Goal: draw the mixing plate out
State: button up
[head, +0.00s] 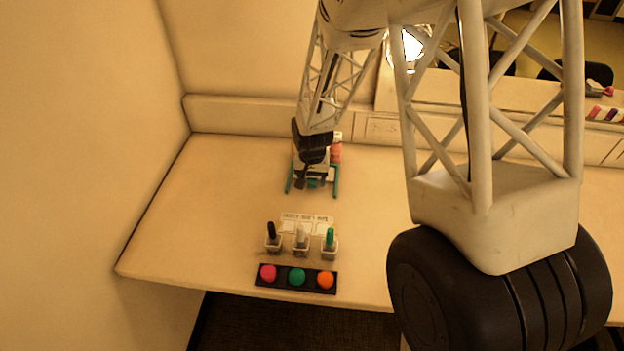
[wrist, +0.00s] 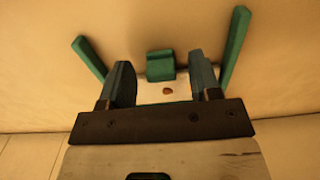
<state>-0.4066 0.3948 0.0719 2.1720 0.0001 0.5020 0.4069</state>
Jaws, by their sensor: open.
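My gripper (wrist: 159,63) is open, its two dark fingers spread on either side of a small green block (wrist: 160,66). Between the fingers a strip of a pale plate (wrist: 149,91), seemingly the mixing plate, shows with an orange-brown dab on it. The gripper hides most of it, and I cannot tell whether the fingers touch it. Green bars of a stand (wrist: 235,46) flank it on both sides. In the head view my gripper (head: 315,179) is down at the green stand (head: 337,182) near the back of the counter.
Three small holders with black, white and green tools (head: 330,241) stand in front of a labelled card (head: 307,219). A black tray (head: 311,280) with pink, green and orange rounds lies at the front edge. The left counter is clear.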

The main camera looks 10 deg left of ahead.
aim_at(309, 205)
jog(key=shift+f, duration=0.15)
grip_shut()
dwell(0.4)
jog(key=shift+s, duration=3.4)
grip_release()
